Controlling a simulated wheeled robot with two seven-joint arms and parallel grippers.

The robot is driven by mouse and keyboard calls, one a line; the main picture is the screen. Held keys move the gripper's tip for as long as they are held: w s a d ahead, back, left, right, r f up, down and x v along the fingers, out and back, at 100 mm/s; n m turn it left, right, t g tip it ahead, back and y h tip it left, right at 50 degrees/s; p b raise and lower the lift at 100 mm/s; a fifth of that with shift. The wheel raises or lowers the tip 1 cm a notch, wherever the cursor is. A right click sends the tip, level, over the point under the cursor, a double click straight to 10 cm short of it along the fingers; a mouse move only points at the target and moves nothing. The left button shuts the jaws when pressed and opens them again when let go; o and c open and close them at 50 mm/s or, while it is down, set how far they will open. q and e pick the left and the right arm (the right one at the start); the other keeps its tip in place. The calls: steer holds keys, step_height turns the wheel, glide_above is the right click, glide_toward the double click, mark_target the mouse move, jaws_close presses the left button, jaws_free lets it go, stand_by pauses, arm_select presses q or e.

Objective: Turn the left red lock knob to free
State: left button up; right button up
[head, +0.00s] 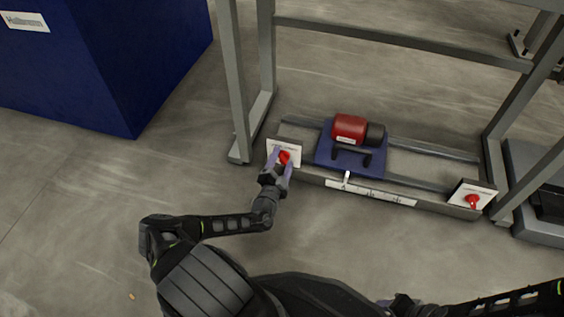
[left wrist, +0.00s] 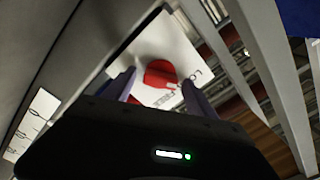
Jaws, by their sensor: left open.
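The left red lock knob (head: 284,157) sits on a white label plate (head: 272,148) at the left end of the low frame. My left gripper (head: 280,162) is open, with its fingers around or just in front of this knob. In the left wrist view the red knob (left wrist: 160,74) shows between the two fingertips of my left gripper (left wrist: 158,88); contact cannot be told. Part of the plate's lettering (left wrist: 185,85) is hidden. The right red lock knob (head: 472,201) is on its own white plate at the right end. My right gripper cannot be made out.
A red and black motor (head: 349,129) sits on a blue carriage (head: 328,158) between the rails. A scale strip (head: 372,192) runs along the front rail (head: 438,208). Grey frame posts (head: 240,90) rise behind. A blue cabinet (head: 120,60) stands at left.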

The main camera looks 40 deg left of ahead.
arm_select(q)
steer(key=shift+c, duration=0.4)
steer(key=c, duration=1.3)
steer(key=shift+m+p, duration=1)
steer(key=shift+m, duration=0.2)
steer(key=m+p, duration=0.2)
steer(key=m, duration=0.1)
steer(key=m+p, duration=0.1)
steer(key=m, duration=0.4)
steer(key=shift+f+p, duration=0.15)
steer(key=shift+p, duration=0.2)
steer(key=shift+f+m+p, duration=0.15)
steer(key=shift+m+p, duration=0.3)
steer(key=shift+m, duration=1.25)
